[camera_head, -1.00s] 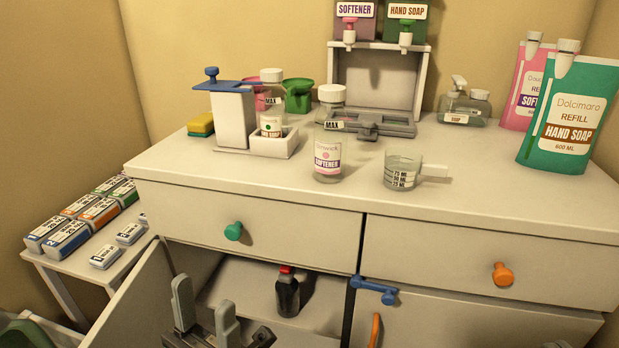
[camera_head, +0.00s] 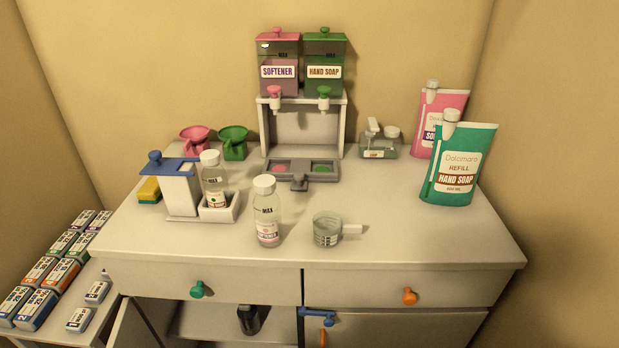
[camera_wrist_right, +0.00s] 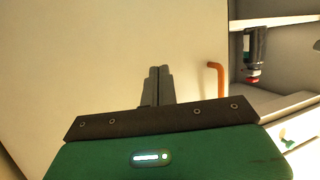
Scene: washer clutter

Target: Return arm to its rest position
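My right gripper (camera_wrist_right: 160,86) shows in the right wrist view with its two fingers side by side, shut and empty. It points at a pale cabinet panel and is apart from the orange handle (camera_wrist_right: 216,77). My left gripper is not in view. No arm shows in the head view.
The open lower cabinet holds a dark bottle (camera_head: 251,319), whose red cap shows in the wrist view (camera_wrist_right: 254,78). Its door (camera_head: 131,324) stands open. The countertop carries a softener bottle (camera_head: 267,214), measuring cup (camera_head: 327,231), dispensers (camera_head: 303,66) and refill pouches (camera_head: 459,170).

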